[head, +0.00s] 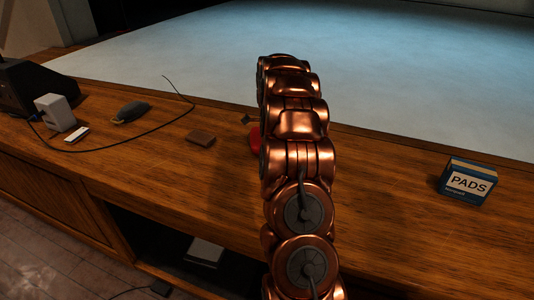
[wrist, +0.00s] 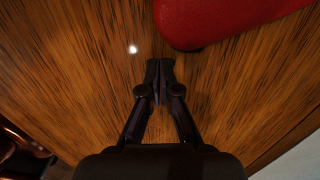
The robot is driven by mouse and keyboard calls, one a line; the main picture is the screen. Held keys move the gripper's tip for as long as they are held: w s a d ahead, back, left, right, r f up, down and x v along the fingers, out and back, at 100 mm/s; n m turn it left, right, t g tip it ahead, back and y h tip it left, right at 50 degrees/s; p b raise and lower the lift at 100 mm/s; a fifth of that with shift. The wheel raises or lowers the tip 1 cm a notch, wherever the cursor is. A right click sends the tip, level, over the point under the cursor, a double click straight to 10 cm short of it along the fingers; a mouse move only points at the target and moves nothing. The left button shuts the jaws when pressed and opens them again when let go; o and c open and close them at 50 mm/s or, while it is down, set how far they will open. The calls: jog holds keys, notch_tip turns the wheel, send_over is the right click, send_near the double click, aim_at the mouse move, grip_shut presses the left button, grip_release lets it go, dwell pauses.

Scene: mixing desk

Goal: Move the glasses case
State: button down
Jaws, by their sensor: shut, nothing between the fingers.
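A red object (wrist: 225,18), which looks like the glasses case, lies on the wooden desk at the top of the wrist view, cut off by the frame edge. In the head view only a small red part (head: 254,139) shows, with my copper arm in front of the rest. My gripper (wrist: 160,66) is shut and empty over bare wood. Its tips are just short of the red case's near rounded end in the wrist view, apart from it in the picture. In the head view my arm mostly hides the gripper.
A brown block (head: 201,138) lies left of the red case. Further left are a dark mouse-like object (head: 131,112) near a cable, a grey box (head: 55,112) and a small white item (head: 77,135). A PADS box (head: 468,183) stands right. The desk (head: 385,195) between is clear.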

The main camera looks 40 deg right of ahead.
jog(key=shift+s+d+r, duration=0.1)
jog(key=shift+s+d, duration=0.2)
jog(key=shift+s, duration=0.3)
jog(key=shift+s+d, duration=0.3)
jog(key=shift+s, duration=0.25)
notch_tip(320, 180, up, 10)
jog(key=b, duration=0.1)
jog(key=shift+w+a, duration=0.1)
jog(key=s+a+r+n, duration=0.1)
jog(key=s+a+n, duration=0.3)
jog(key=a, duration=0.5)
jog(key=s+a+r+n, duration=0.1)
jog(key=s+a+n, duration=0.1)
jog(key=a+n, duration=0.6)
jog(key=s+a+r+n, duration=0.1)
jog(key=s+a+n, duration=0.3)
jog(key=a, duration=0.6)
jog(key=s+a+f+n, duration=0.2)
jog(key=s+a+n, duration=0.2)
jog(key=s, duration=0.3)
jog(key=s+a+f+n+g, duration=0.1)
jog(key=s+a+f+n, duration=0.1)
jog(key=s+a+n, duration=0.2)
jog(key=s+a+f+n+g, duration=0.1)
jog(key=s+a+f+n, duration=0.1)
jog(key=s+a+n, duration=0.2)
jog(key=s+n, duration=0.3)
jog(key=s, duration=0.3)
jog(key=shift+s+f, duration=0.2)
